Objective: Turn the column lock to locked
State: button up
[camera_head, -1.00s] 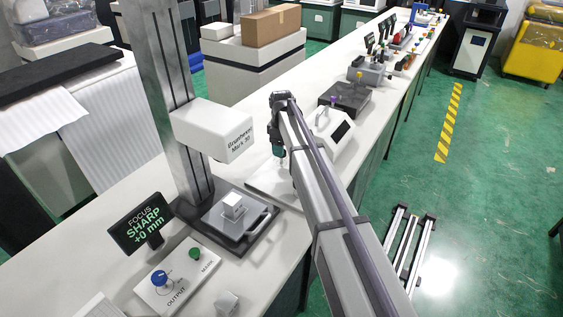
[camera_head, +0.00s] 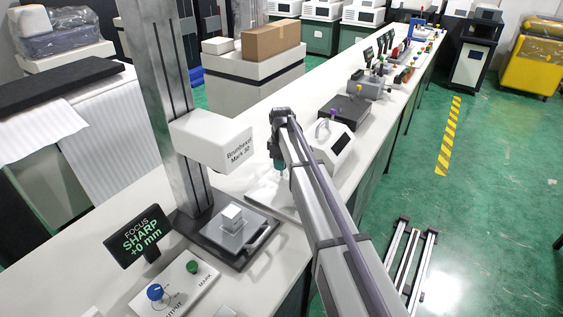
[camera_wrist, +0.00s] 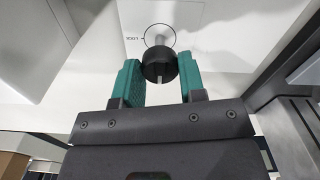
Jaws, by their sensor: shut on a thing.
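The column lock is a round black knob (camera_wrist: 158,66) in the wrist view, with a pale mark at its lower edge. Behind it are a grey shaft, a thin dark circle and a small label (camera_wrist: 132,38) left of the circle that seems to read LOCK, turned over. My gripper (camera_wrist: 158,76) has one teal finger on each side of the knob and is shut on it. In the head view my gripper (camera_head: 281,170) is low over the bench, right of the engraver column (camera_head: 172,100). The knob cannot be made out there.
The white engraver head (camera_head: 212,140) reads Brunhexel Mark 30. Below it a plate (camera_head: 235,238) holds a small pale block. A display (camera_head: 138,232) reads FOCUS SHARP +0 mm. A white box with a dark screen (camera_head: 338,145) stands right of my gripper. Floor beyond the bench is mostly open.

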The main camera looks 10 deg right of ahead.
jog(key=shift+m, duration=0.3)
jog(key=m, duration=0.8)
jog(key=shift+m, duration=0.4)
jog(key=m, duration=0.4)
jog(key=shift+m, duration=2.2)
